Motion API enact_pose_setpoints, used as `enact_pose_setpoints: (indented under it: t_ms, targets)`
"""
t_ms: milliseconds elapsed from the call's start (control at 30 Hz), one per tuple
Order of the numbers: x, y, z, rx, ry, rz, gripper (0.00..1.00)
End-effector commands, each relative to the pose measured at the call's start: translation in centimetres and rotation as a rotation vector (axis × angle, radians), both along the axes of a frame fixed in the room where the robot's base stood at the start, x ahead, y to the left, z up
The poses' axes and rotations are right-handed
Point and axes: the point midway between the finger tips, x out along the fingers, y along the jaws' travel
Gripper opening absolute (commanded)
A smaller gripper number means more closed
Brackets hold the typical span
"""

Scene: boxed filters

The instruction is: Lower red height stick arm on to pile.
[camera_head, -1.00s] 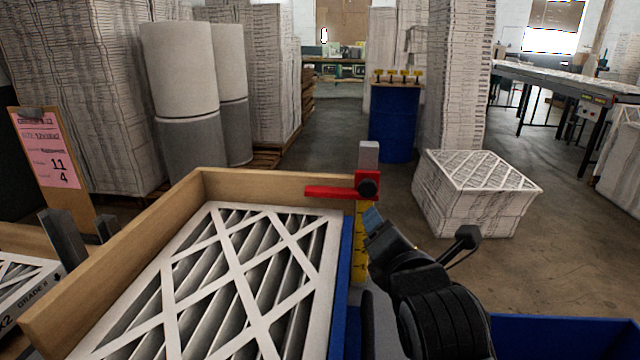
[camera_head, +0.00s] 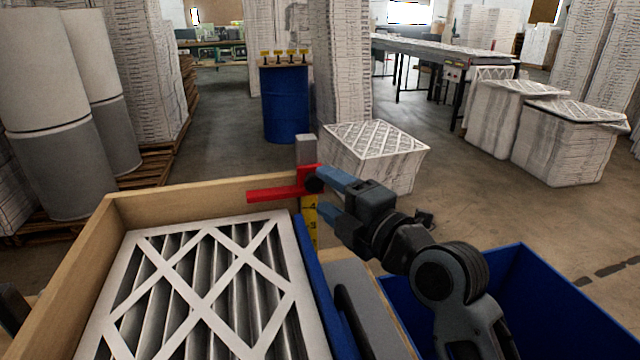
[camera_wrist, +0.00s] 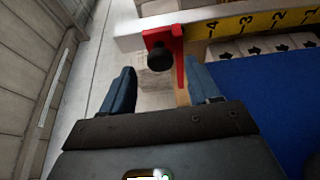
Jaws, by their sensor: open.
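The red height stick arm (camera_head: 276,193) sits on the upright yellow measuring stick (camera_head: 309,215) at the right side of the wooden box. It reaches left over the box, above the pile of white-framed filters (camera_head: 205,290). Its black knob (camera_head: 314,181) faces my gripper. My gripper (camera_head: 326,195) is open beside the stick, its blue-grey fingers pointing at it. In the wrist view the knob (camera_wrist: 160,57) and red bracket (camera_wrist: 177,58) lie ahead of and between the open fingers (camera_wrist: 160,88). Contact cannot be told.
The wooden box wall (camera_head: 205,190) stands behind the pile. A blue bin (camera_head: 540,310) is at the lower right. A stack of filters (camera_head: 375,155) and a blue barrel (camera_head: 286,105) stand on the floor beyond. Open floor lies to the right.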

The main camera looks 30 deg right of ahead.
Motion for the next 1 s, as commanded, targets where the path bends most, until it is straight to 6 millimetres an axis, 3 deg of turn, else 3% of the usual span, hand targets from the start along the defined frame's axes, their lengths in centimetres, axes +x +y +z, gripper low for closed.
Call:
enact_pose_setpoints:
  t_ms: [200, 500, 1000]
  targets:
    - [2.0, 0.4, 0.0, -0.001, 0.001, 0.000, 0.61]
    - [2.2, 0.4, -0.1, -0.001, 0.001, 0.000, 0.61]
    - [2.2, 0.4, -0.1, -0.002, 0.001, 0.000, 0.14]
